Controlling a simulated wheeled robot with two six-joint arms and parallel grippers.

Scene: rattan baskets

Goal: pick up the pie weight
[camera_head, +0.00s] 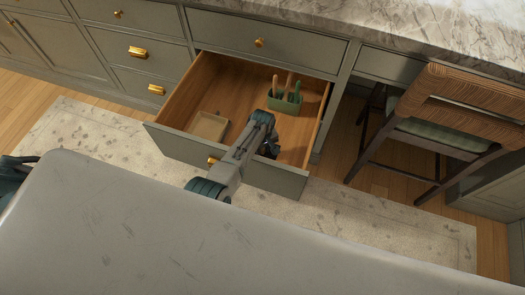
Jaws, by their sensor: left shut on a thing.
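My left gripper (270,151) reaches over the front of an open wooden drawer (205,92) and is down inside its right half. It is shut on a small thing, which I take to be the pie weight. The arm and fingers hide that thing, so its shape and colour cannot be made out. My right gripper is not in view.
A shallow tan tray (209,126) lies in the drawer's left front. A green holder (285,101) with utensils stands at the back right. A woven chair (430,125) stands to the right.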

